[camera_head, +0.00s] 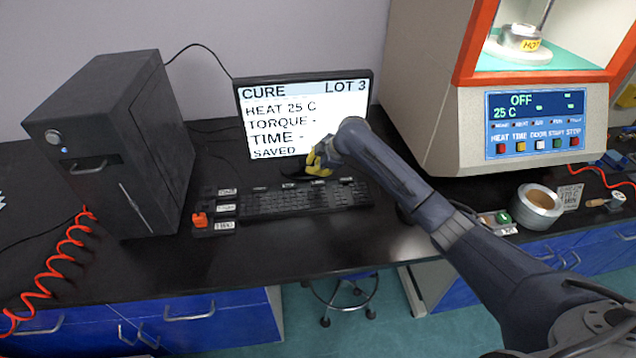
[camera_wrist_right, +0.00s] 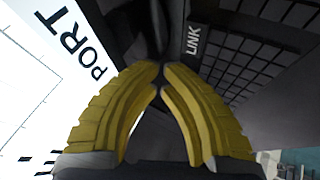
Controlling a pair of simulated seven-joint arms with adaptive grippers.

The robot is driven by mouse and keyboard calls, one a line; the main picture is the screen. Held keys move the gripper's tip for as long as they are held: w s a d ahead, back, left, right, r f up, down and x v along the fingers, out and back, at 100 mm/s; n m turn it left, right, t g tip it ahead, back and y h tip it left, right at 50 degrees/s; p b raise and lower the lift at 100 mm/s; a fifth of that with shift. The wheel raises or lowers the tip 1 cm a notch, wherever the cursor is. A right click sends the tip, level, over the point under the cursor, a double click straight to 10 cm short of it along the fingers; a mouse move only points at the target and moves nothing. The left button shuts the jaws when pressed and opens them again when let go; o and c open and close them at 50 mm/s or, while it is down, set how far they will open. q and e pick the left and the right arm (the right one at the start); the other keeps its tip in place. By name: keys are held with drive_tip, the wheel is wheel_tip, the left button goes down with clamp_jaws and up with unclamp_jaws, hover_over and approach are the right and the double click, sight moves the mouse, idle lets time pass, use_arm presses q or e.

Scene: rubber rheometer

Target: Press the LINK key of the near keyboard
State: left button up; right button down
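The black keyboard (camera_head: 300,200) lies on the bench in front of the monitor, with small white labels along its back edge. In the right wrist view the LINK label (camera_wrist_right: 193,40) shows on the keyboard's dark surface, just beyond and right of the fingertips. My right gripper (camera_head: 318,165) is over the keyboard's back edge, in front of the screen. Its yellow fingers (camera_wrist_right: 162,72) are closed together at the tips, with nothing seen between them. Whether the tips touch a key cannot be told. My left gripper is not in view.
The monitor (camera_head: 302,115) stands close behind the keyboard. A black computer tower (camera_head: 115,140) stands left, and the rheometer (camera_head: 535,125) right. A labelled key block with an orange-red piece (camera_head: 200,219) sits left of the keyboard. The bench front is clear.

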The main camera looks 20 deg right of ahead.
drive_tip(key=shift+r, duration=1.35)
